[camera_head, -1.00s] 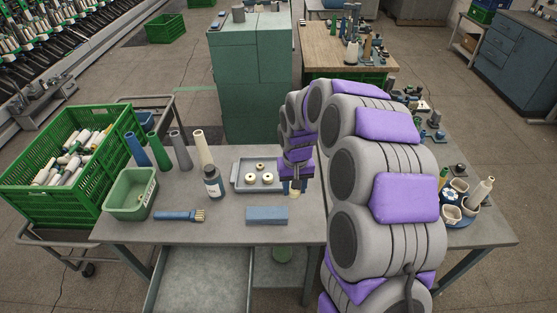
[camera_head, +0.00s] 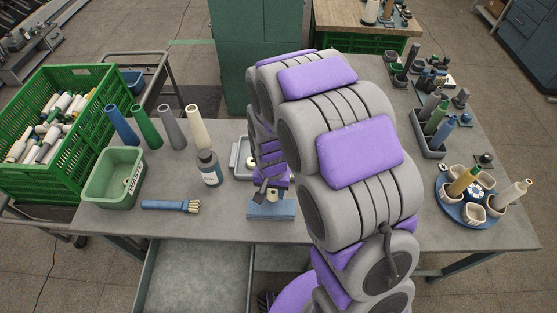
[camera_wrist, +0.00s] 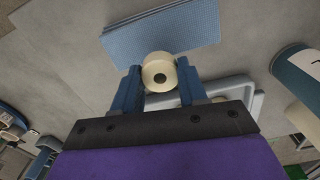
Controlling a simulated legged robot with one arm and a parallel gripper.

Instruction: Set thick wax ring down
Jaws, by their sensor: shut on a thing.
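My gripper (camera_wrist: 160,82) is shut on a thick cream wax ring (camera_wrist: 159,74), with one blue finger on each side of it. The ring's dark centre hole faces the wrist camera. In the head view my gripper (camera_head: 270,190) is low over the blue block (camera_head: 264,211) on the bench, and my arm hides part of that area. The blue block also shows in the wrist view (camera_wrist: 170,28), just beyond the ring. I cannot tell whether the ring touches it.
A grey tray (camera_head: 236,160) is partly hidden behind my arm. A round blue holder (camera_head: 465,213) sits right. Bare bench lies between brush and block.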

